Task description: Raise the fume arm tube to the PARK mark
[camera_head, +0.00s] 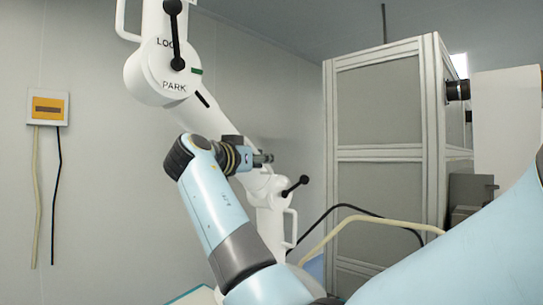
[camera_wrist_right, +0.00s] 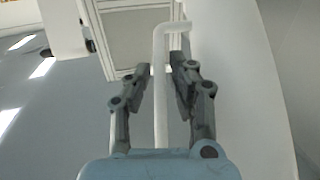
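The white fume arm tube (camera_head: 222,112) slants from a round upper joint (camera_head: 160,72), marked LOCK and PARK with a black lever (camera_head: 175,35), down to a lower joint with another black lever (camera_head: 294,187). My right gripper (camera_head: 266,158) is beside the tube, its fingers small and partly hidden by my wrist. In the right wrist view, my right gripper (camera_wrist_right: 161,72) has its fingers parted on either side of a white bar handle (camera_wrist_right: 160,110). The handle bends at its top towards the white tube (camera_wrist_right: 240,90). Contact with the handle cannot be told. My left gripper is out of view.
A grey panelled cabinet (camera_head: 378,100) stands right of the fume arm. A black hose and a cream hose (camera_head: 345,226) curve in front of it. A yellow-and-white wall box (camera_head: 47,108) with hanging cables is at left. Bare wall lies between.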

